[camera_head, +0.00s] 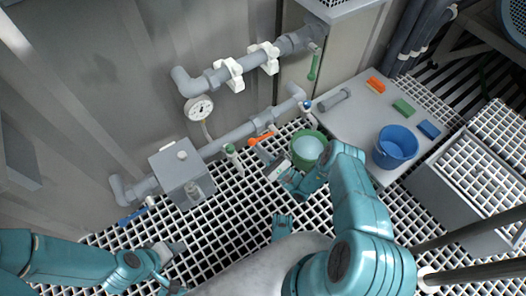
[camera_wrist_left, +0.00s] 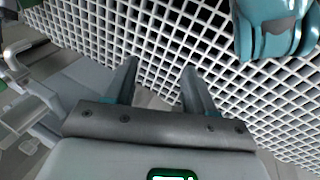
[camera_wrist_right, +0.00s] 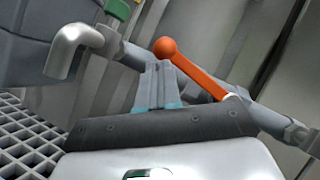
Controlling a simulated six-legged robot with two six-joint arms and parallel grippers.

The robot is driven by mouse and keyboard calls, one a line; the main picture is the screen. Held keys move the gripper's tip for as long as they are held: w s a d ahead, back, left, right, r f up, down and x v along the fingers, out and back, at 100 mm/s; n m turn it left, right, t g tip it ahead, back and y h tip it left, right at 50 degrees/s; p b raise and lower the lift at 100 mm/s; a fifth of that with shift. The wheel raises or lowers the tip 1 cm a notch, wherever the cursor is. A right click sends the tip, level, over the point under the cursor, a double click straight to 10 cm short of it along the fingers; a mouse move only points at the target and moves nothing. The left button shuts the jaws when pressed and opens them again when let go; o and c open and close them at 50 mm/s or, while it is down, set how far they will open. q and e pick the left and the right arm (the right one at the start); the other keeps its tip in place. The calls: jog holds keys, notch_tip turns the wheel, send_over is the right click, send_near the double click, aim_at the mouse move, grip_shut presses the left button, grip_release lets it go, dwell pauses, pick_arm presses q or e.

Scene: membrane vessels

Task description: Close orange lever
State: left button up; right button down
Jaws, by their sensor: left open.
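The orange lever (camera_head: 262,139) sits on the lower grey pipe near the wall. In the right wrist view the lever (camera_wrist_right: 200,73) has a round ball end and slants down to the right toward the pipe. My right gripper (camera_head: 262,152) is just in front of the lever. In its wrist view the right gripper (camera_wrist_right: 160,66) has its fingers together, with tips just below the ball end; whether they touch the lever I cannot tell. My left gripper (camera_head: 178,248) is low at the left, away from the lever. Its fingers (camera_wrist_left: 160,75) are apart and empty over the grating.
A green bucket (camera_head: 308,147) stands close to the right of my right gripper. A blue bucket (camera_head: 393,149) and coloured blocks are on the grey table (camera_head: 345,125). A green-handled lever (camera_head: 233,155) and a grey box (camera_head: 181,172) are left of the orange lever. White grating covers the floor.

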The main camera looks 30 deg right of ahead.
pick_arm(q)
jog(key=shift+g, duration=0.4)
jog(key=shift+s+d+r+p, duration=0.3)
jog(key=shift+s+r+p, duration=0.1)
jog(key=shift+r+p, duration=0.2)
jog(key=shift+s+d+r+p, duration=0.35)
jog(key=shift+s+r+p, duration=0.05)
jog(key=shift+r+p, duration=0.25)
jog(key=shift+s+d+r+p, duration=0.3)
jog(key=shift+s+r+p, duration=0.1)
jog(key=shift+r+p, duration=0.2)
pick_arm(e)
jog(key=d+r+m+t+h, duration=0.2)
jog(key=d+r+m+h, duration=0.2)
jog(key=r+m, duration=0.3)
jog(key=shift+w+d+r+m+t+h, duration=0.2)
jog(key=shift+d+r+m+t+h, duration=0.15)
jog(key=shift+d+r, duration=0.6)
jog(key=shift+a+r, duration=0.2)
jog(key=shift+a, duration=0.05)
pick_arm(q)
jog(key=shift+f, duration=0.1)
pick_arm(e)
jog(key=shift+a+f, duration=0.1)
